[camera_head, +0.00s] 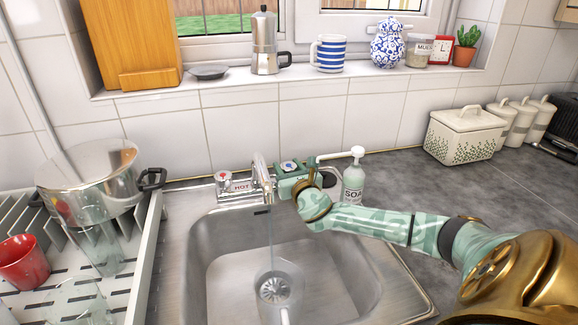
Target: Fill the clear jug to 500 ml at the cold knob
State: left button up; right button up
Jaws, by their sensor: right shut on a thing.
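A chrome tap (262,178) stands at the back of the steel sink. A thin stream of water (271,225) falls from its spout. The clear jug (293,280) seems to be in the sink under the stream, over the drain; its outline is faint and I cannot read its water level or marks. The cold knob (289,166), with a blue top, is to the right of the spout. My right gripper (291,178) is shut on the cold knob, its arm reaching in from the right. My left gripper is not in view.
A red-topped hot knob (222,177) is left of the tap. A soap bottle (354,178) stands close behind my right arm. A dish rack (150,235) at left holds a steel pot (85,175), a red cup (22,262) and clear glassware (95,250). The right counter has clear room.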

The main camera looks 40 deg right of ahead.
jog(key=o, duration=1)
jog(key=shift+h, duration=0.3)
